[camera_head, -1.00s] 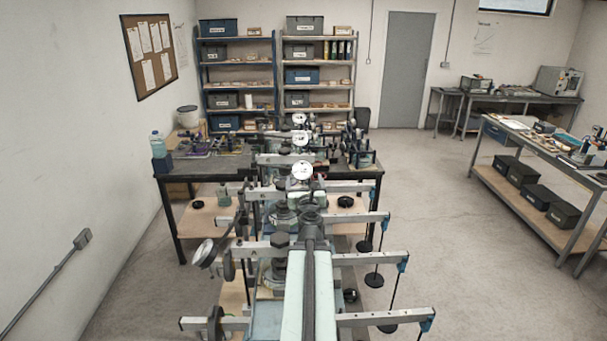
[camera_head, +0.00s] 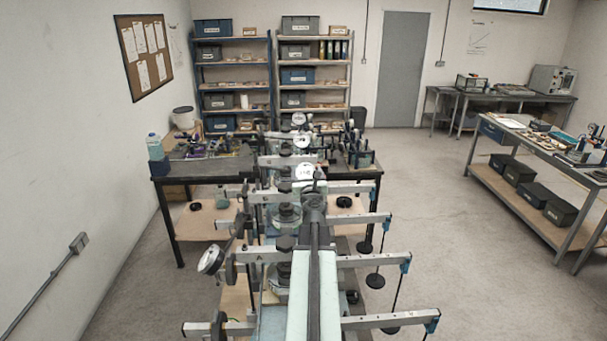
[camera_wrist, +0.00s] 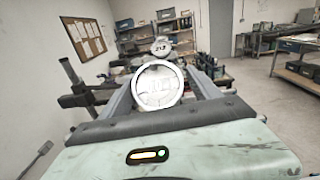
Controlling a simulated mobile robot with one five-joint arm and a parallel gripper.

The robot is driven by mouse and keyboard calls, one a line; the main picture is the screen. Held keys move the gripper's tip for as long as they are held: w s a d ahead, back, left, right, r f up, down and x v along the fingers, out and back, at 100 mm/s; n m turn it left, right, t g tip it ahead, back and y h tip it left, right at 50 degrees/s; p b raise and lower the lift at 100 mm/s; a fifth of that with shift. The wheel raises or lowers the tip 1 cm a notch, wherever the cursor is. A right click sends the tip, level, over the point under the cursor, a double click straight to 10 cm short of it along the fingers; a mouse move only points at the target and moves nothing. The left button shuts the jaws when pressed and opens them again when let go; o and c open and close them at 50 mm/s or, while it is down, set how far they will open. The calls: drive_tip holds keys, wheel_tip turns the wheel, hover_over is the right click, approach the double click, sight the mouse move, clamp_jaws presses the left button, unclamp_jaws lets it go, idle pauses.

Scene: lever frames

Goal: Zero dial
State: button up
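Several round white dials stand in a row on the lever frames in the head view. The nearest upright dial (camera_head: 305,172) is just beyond my gripper (camera_head: 313,189), and two smaller dials (camera_head: 302,141) (camera_head: 298,118) are behind it. Another dial (camera_head: 211,260) sticks out tilted at the left. In the wrist view a large dial (camera_wrist: 157,87) faces me, washed out, its reading illegible. Two grey prongs that look like my gripper's fingers (camera_wrist: 160,92) lie apart on either side of it, with nothing held between them. Contact with the dial cannot be told.
Lever beams (camera_head: 372,260) with hanging weights (camera_head: 375,281) reach out to both sides of my arm. A dark table (camera_head: 212,166) holds equipment beyond. A side bench (camera_head: 545,145) stands at the right, with open floor (camera_head: 455,230) between.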

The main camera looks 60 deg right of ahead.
drive_tip(key=shift+w+a, duration=0.1)
drive_tip(key=shift+w, duration=0.1)
drive_tip(key=c, duration=0.9)
drive_tip(key=shift+n+t+y, duration=0.3)
drive_tip(key=shift+n+t, duration=0.1)
drive_tip(key=shift+n, duration=0.8)
drive_tip(key=o, duration=1.4)
drive_tip(key=shift+a, duration=0.1)
